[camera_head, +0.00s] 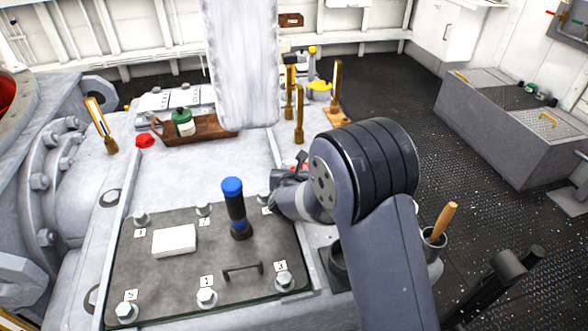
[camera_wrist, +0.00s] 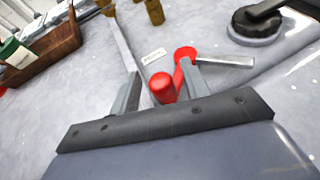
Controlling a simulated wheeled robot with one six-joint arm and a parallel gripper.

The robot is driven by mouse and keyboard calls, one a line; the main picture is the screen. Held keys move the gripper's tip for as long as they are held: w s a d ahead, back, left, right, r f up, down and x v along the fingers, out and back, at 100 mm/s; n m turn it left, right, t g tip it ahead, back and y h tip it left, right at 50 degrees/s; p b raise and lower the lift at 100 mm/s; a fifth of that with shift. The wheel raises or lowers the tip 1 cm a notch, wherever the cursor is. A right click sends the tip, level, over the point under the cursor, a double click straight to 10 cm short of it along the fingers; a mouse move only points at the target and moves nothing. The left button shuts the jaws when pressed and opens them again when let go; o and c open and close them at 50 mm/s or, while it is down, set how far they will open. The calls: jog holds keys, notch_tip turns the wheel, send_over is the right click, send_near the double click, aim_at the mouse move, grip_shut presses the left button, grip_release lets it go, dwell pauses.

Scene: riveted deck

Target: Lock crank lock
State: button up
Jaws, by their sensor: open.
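A red lock lever with a rounded red knob (camera_wrist: 163,88) shows in the wrist view. It joins a red round pivot (camera_wrist: 185,53), with a grey metal bar (camera_wrist: 226,61) running right from it. My gripper (camera_wrist: 162,82) is open, with the red knob between its two fingers in the picture; I cannot tell whether they touch it. A small white label (camera_wrist: 153,56) lies just beyond. In the head view a bit of red (camera_head: 302,159) shows behind my arm, and my gripper's fingers are mostly hidden.
A bolted dark plate (camera_head: 180,275) with a blue-topped handle (camera_head: 234,205) is left of my arm. Brass-ended levers (camera_head: 299,120) stand beyond. A wooden tray (camera_head: 210,134) holds a green-and-white bottle (camera_head: 184,122). A black round fitting (camera_wrist: 255,22) sits at upper right in the wrist view.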

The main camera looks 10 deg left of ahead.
jog(key=shift+w, duration=0.1)
jog(key=shift+c, duration=0.2)
grip_shut()
dwell(0.4)
